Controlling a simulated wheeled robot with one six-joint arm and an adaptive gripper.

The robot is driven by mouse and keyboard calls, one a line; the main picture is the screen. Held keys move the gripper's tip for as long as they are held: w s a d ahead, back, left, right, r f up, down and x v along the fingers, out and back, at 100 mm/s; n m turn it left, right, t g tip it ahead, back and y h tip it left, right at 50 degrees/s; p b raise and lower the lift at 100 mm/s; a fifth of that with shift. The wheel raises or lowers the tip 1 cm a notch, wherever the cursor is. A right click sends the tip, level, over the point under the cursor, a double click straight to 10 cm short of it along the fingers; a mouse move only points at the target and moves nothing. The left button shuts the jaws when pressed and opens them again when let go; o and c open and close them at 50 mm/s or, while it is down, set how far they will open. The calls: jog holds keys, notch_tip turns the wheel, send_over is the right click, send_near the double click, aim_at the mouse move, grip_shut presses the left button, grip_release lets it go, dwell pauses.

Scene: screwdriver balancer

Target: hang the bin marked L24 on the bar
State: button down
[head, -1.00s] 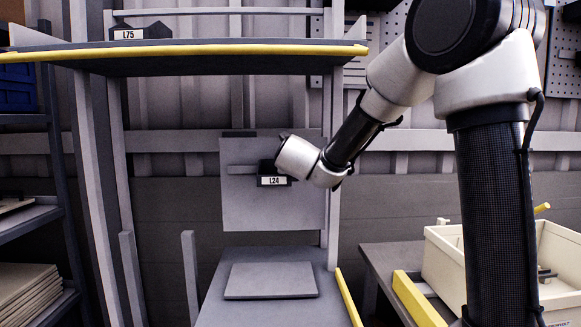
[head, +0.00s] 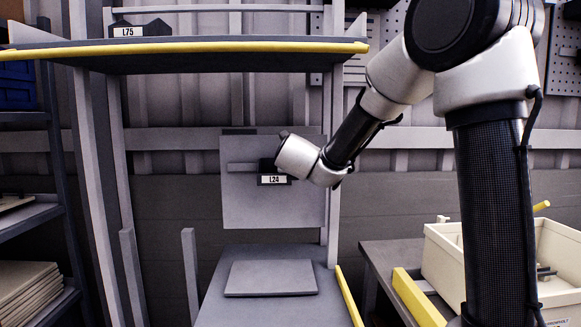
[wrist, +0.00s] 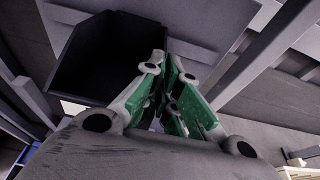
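The dark bin marked L24 (head: 274,180) is in front of the grey panel, at the right part of the bar (head: 241,168). In the wrist view the bin (wrist: 105,62) is open towards the camera, at the upper left. My gripper (wrist: 167,68) has its green-padded fingers close together at the bin's right wall and looks shut on it. In the head view my wrist hides the fingers and part of the bin. I cannot tell whether the bin's back is hooked on the bar or just in front of it.
A shelf with a yellow edge (head: 190,47) is above, holding a bin marked L75 (head: 140,30). A flat grey plate (head: 271,278) lies on the surface below the panel. A cream crate (head: 455,263) stands at the right. The space left of the panel is clear.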

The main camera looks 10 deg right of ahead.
jog(key=shift+f, duration=0.65)
dwell(0.9)
jog(key=c, duration=1.6)
grip_release()
jog(key=shift+o, duration=0.2)
jog(key=v, duration=1.2)
jog(key=shift+r, duration=0.1)
